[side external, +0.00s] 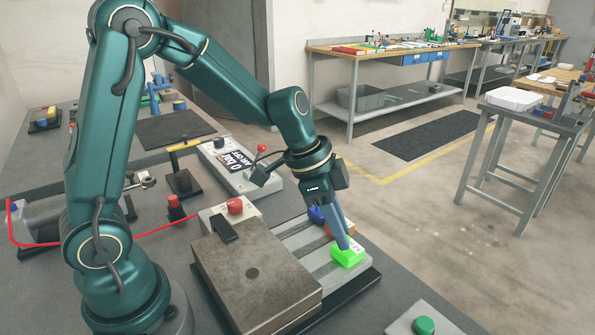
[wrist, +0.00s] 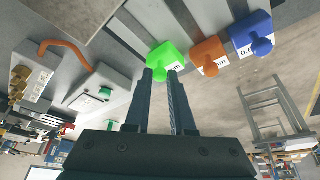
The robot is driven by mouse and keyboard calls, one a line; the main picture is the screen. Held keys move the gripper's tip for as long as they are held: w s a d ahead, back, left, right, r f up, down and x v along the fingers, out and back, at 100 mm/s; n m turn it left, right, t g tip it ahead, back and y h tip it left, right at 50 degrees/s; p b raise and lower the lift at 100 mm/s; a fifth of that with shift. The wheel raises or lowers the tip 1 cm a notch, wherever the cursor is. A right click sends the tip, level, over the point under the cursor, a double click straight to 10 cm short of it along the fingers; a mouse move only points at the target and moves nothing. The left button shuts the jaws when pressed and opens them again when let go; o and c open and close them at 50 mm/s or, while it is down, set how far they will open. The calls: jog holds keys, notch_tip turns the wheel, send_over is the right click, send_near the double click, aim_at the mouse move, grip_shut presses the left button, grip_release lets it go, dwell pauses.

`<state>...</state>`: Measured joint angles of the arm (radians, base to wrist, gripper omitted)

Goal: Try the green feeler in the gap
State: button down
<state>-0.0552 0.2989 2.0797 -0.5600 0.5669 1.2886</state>
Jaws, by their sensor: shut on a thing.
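The green feeler (side external: 347,257) has a bright green handle with a white label and sits at the near right end of the slotted rack (side external: 297,238). My gripper (side external: 345,243) reaches down to it from above. In the wrist view the fingertips (wrist: 167,72) close on the knob of the green handle (wrist: 165,55). The feeler still appears to lie in the rack; whether it is lifted at all I cannot tell. The gap itself is not clear in either view.
An orange feeler (wrist: 208,55) and a blue feeler (wrist: 251,34) sit beside the green one in the rack. A large grey metal block (side external: 250,275) stands left of the rack. A box with a green button (side external: 425,325) is at the front right.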

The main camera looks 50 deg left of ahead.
jog(key=shift+w, duration=0.1)
jog(key=c, duration=0.8)
grip_release()
jog(key=shift+o, duration=0.2)
jog(key=shift+v, duration=2.65)
jog(key=s+r+n+t+y, duration=0.25)
jog(key=s+r, duration=0.35)
jog(key=s, duration=0.4)
jog(key=s+f+n, duration=0.1)
jog(key=n, duration=0.1)
jog(key=s+a+f+n, duration=0.1)
jog(key=s+n, duration=0.1)
jog(key=s+a+f+n, duration=0.1)
jog(key=n, duration=0.1)
jog(key=shift+s+a+n+y, duration=0.2)
jog(key=shift+n+y, duration=0.05)
jog(key=shift+y, duration=0.1)
